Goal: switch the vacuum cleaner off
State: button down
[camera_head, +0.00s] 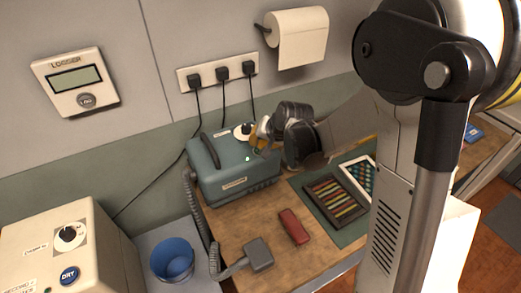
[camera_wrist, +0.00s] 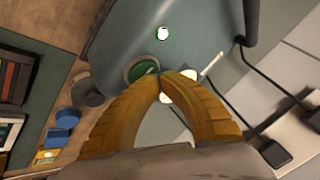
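The vacuum cleaner (camera_head: 232,182) is a teal box with a dark handle and a grey hose, standing on the wooden bench against the wall. A small green light (camera_head: 247,158) glows on it; in the wrist view the light (camera_wrist: 162,33) is whitish green. A white dial with a dark knob (camera_head: 243,131) shows at its back edge, partly behind my gripper (camera_head: 261,135). In the wrist view the yellow fingers of my gripper (camera_wrist: 163,74) meet at their tips, over a green round part (camera_wrist: 141,69) and white patches. I see nothing held. Contact cannot be told.
A socket strip (camera_head: 219,72) with plugs and cables is on the wall behind. A tray of coloured strips (camera_head: 335,201), a red object (camera_head: 294,226) and the grey hose head (camera_head: 257,254) lie on the bench. A blue bucket (camera_head: 172,260) stands left, beside a beige machine (camera_head: 65,255).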

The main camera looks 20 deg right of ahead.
jog(key=shift+f, duration=0.1)
dwell(0.3)
jog(key=shift+r, duration=0.4)
notch_tip(320, 180, up, 6)
jog(key=p, duration=0.4)
jog(key=shift+p, duration=0.4)
jog(key=shift+s, duration=0.1)
jog(key=s+r+n+h+b, duration=0.2)
jog(key=s+n+b, duration=0.3)
jog(key=s, duration=2)
jog(key=r+b, duration=0.1)
jog(key=b, duration=0.1)
jog(key=shift+d+b, duration=0.25)
jog(key=shift+b, duration=0.15)
